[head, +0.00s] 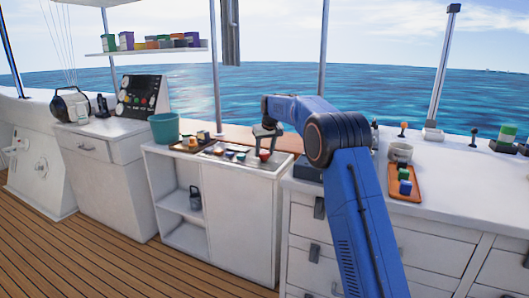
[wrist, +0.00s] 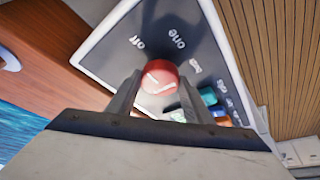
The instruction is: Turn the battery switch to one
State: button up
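The battery switch is a round red knob (wrist: 158,77) with a white mark, on a dark panel (wrist: 205,45) with a white border. Labels "off" and "one" are printed beyond the knob, and a blurred third label is to its right. I cannot tell clearly which label the mark points to. In the head view the red knob (head: 264,155) sits on the counter unit, just below my gripper (head: 265,138). My gripper (wrist: 158,80) is open, with one finger on each side of the knob; I cannot tell whether they touch it.
Several small coloured blocks (wrist: 212,98) lie on the panel beside the right finger. A teal bucket (head: 164,128) and a tray of blocks (head: 190,145) stand left of the panel.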

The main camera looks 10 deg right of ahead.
jog(key=shift+a+m, duration=0.1)
jog(key=shift+m, duration=0.2)
jog(key=m+h, duration=0.2)
jog(key=m, duration=0.3)
jog(key=shift+a+m, duration=0.15)
jog(key=shift+m, duration=0.15)
jog(key=m+h, duration=0.1)
jog(key=m, duration=0.1)
jog(key=m+g+h, duration=0.1)
jog(key=m, duration=0.2)
jog(key=shift+w+a, duration=0.1)
jog(key=shift+w, duration=0.05)
jog(key=shift+m+g, duration=0.3)
jog(key=shift+m, duration=0.1)
jog(key=o, duration=1)
jog(key=shift+o, duration=0.2)
jog(key=shift+r, duration=0.1)
jog(key=v, duration=1.7)
jog(key=shift+a, duration=0.2)
